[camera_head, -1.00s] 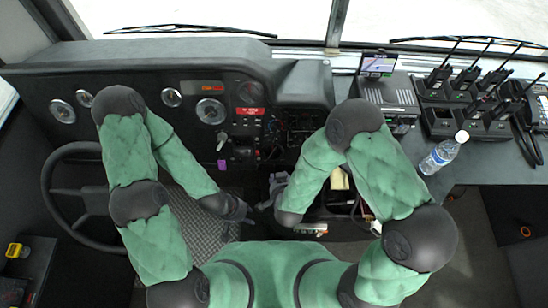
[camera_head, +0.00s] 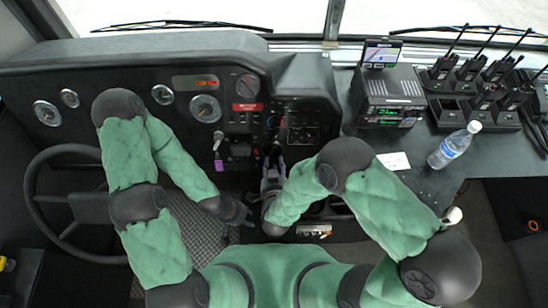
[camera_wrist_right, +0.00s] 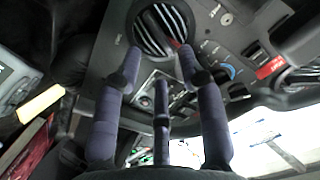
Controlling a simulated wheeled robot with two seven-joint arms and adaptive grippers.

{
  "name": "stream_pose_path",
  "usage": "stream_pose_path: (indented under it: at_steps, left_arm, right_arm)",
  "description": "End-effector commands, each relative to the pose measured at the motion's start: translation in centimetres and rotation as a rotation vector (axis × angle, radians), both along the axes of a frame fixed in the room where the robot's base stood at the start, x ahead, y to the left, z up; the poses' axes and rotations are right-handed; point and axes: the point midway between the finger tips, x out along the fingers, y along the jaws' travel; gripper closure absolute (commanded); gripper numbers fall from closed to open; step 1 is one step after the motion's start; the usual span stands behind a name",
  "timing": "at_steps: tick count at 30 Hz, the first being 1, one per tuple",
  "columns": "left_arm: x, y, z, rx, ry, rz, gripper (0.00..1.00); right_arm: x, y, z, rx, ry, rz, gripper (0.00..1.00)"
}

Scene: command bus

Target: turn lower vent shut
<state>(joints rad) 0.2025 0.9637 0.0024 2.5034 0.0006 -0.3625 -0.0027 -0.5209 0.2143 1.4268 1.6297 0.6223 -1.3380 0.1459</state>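A round vent (camera_wrist_right: 165,28) with dark slats in a dark ring shows at the top of the right wrist view, with a small red part at its lower right. My right gripper (camera_wrist_right: 160,68) has its purple-grey fingers spread and empty, with tips just below and on either side of the vent; contact cannot be told. In the head view my right gripper (camera_head: 272,172) points up at the centre dashboard, and no vent can be made out clearly there. My left gripper (camera_head: 236,211) hangs low beside the steering wheel, away from the panel; its fingers are too dark to read.
The steering wheel (camera_head: 70,205) is at the left. A red label (camera_head: 247,107) and a purple-tagged key (camera_head: 218,165) sit on the dashboard. A bottle (camera_head: 453,146), several radios (camera_head: 480,90) and a console unit (camera_head: 390,95) stand on the right counter.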

Motion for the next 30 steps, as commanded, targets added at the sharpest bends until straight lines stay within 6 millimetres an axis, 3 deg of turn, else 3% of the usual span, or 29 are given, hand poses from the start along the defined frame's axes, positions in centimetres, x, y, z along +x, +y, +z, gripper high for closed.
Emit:
stream_pose_path:
  at_steps: [3,9,21,22,26,30]
  left_arm:
    - [0.0,0.0,-1.1,0.000,0.000,0.000,0.60]
    - [0.0,0.0,-1.8,0.000,0.000,0.000,0.60]
    - [0.0,0.0,-1.9,0.000,0.000,0.000,0.60]
    - [0.0,0.0,-1.9,0.000,0.000,0.000,0.60]
    - [0.0,0.0,-1.9,0.000,0.000,0.000,0.60]
    - [0.0,0.0,-1.9,0.000,0.000,0.000,0.60]
  right_arm:
    - [1.9,0.0,-1.0,0.001,0.000,-0.003,0.60]
    - [4.0,0.0,-1.7,0.001,0.001,0.000,0.60]
    - [4.7,0.0,-1.7,0.000,0.001,0.000,0.60]
    - [4.7,0.0,-1.7,0.000,0.001,0.000,0.63]
    - [4.7,0.0,-1.8,0.000,0.001,0.000,1.00]
    - [4.7,0.0,-1.8,0.000,0.001,0.000,1.00]
